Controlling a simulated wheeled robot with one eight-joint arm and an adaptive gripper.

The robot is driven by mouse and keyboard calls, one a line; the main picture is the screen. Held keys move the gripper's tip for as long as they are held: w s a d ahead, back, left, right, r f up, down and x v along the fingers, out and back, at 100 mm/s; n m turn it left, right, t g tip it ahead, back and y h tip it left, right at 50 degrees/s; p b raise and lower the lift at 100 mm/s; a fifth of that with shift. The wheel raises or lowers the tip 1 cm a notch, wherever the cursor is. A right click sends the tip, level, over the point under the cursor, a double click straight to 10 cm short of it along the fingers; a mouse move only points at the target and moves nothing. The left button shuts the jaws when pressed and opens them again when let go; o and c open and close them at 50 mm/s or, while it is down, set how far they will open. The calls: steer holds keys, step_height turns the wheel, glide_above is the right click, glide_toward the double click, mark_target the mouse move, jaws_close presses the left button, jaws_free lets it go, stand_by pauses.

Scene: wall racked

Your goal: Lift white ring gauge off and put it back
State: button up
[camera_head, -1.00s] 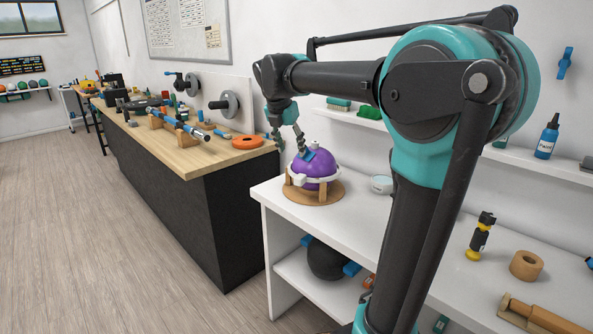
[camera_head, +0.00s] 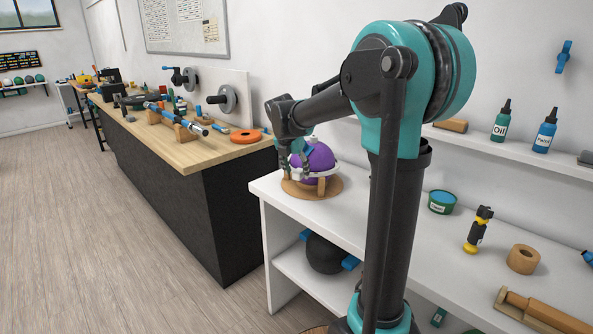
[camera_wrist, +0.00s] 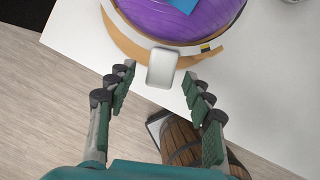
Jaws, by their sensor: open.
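The white ring gauge (camera_head: 325,173) sits around the purple ball (camera_head: 317,157), which rests on a round wooden stand (camera_head: 322,191) near the left end of the white bench. In the wrist view, the gauge's pale rounded tab (camera_wrist: 162,68) sticks out in front of the purple ball (camera_wrist: 180,18). My gripper (camera_wrist: 160,78) is open, with one finger on each side of the tab and gaps visible on both sides. In the head view, my gripper (camera_head: 291,166) is at the ball's left side, and my wrist hides part of the ball and ring.
The white bench (camera_head: 370,228) ends just left of the stand. A dark ball (camera_head: 325,254) lies on the shelf below. A barrel (camera_wrist: 180,138) shows below the bench edge.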

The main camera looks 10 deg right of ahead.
jaws_close()
step_height(320, 180, up, 14)
stand_by(2.7)
